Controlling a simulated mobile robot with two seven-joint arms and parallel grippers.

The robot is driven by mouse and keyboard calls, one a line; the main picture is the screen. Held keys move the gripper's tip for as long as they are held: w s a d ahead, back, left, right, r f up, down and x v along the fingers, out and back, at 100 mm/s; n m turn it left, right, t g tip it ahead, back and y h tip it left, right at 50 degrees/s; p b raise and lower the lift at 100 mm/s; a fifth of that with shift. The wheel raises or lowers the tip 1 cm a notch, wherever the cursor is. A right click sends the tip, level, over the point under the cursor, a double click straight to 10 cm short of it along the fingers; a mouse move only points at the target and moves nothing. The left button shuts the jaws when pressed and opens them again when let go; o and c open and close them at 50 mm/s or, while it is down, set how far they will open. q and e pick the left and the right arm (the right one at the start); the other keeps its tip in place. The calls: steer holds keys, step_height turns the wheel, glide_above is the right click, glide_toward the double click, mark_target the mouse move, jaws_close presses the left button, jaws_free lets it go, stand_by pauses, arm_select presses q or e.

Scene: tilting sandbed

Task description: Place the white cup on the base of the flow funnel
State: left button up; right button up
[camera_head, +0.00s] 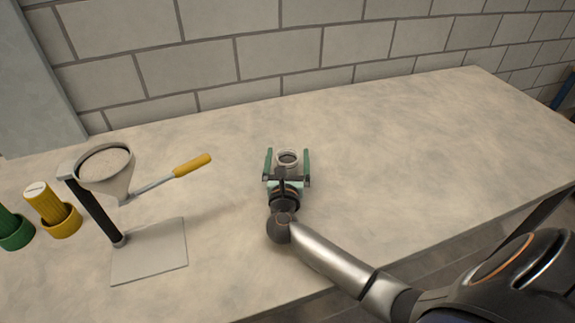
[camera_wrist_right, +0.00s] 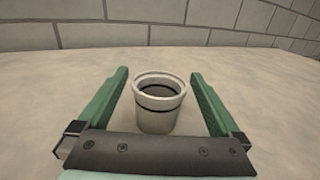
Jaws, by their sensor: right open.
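The white cup (camera_head: 287,157) stands upright on the table, and it also shows in the right wrist view (camera_wrist_right: 159,104). It has a thick rim and a dark inside. My right gripper (camera_head: 287,152) is open, with one green finger on each side of the cup. In the right wrist view (camera_wrist_right: 157,78) a gap shows between the cup and each finger. The flow funnel (camera_head: 106,172) stands at the left on a dark post, with a flat grey base (camera_head: 150,252) on the table. The base is bare. My left gripper is not in view.
A handle with a yellow grip (camera_head: 192,165) sticks out from the funnel towards the right. A yellow container (camera_head: 55,212) and a green container (camera_head: 12,228) stand at the far left. The table (camera_head: 420,140) is clear to the right, with a brick wall (camera_head: 280,50) behind.

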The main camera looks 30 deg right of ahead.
steer(key=c, duration=1.5)
steer(key=shift+o, duration=0.2)
step_height(320, 180, up, 10)
steer(key=p, duration=0.2)
